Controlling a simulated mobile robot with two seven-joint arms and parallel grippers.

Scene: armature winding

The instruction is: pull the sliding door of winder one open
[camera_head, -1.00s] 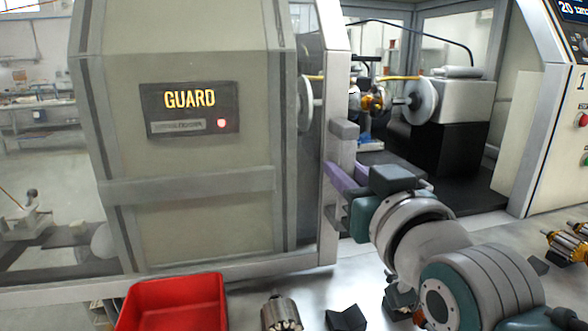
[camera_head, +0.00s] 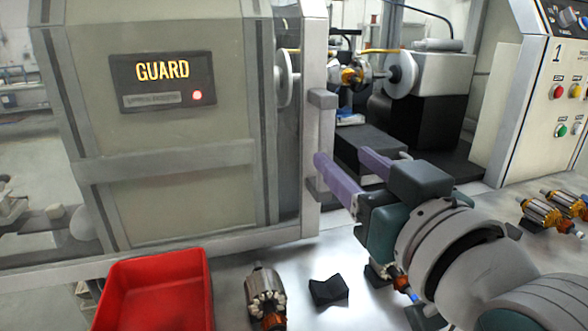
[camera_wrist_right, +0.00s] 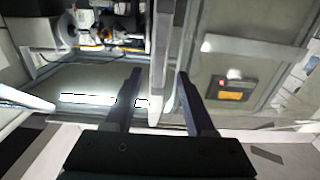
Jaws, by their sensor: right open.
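The sliding door (camera_head: 180,180) of winder one is the pale panel with the lit GUARD display. A wide opening to its right shows the winder inside. Its grey handle (camera_head: 318,143) is a bracket on the door's right edge. My right gripper (camera_head: 348,165) is open, with two purple fingers by the handle's lower end; one finger overlaps the door edge in the head view. In the right wrist view the door edge (camera_wrist_right: 165,50) runs between the dark open fingers (camera_wrist_right: 162,95). I cannot tell whether they touch the handle. My left gripper is not in view.
A red bin (camera_head: 155,290) stands in front of the door. An armature (camera_head: 264,295) and a black block (camera_head: 328,290) are on the bench beside it. More armatures (camera_head: 545,212) lie at the right, below the control panel (camera_head: 567,90) marked 1.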

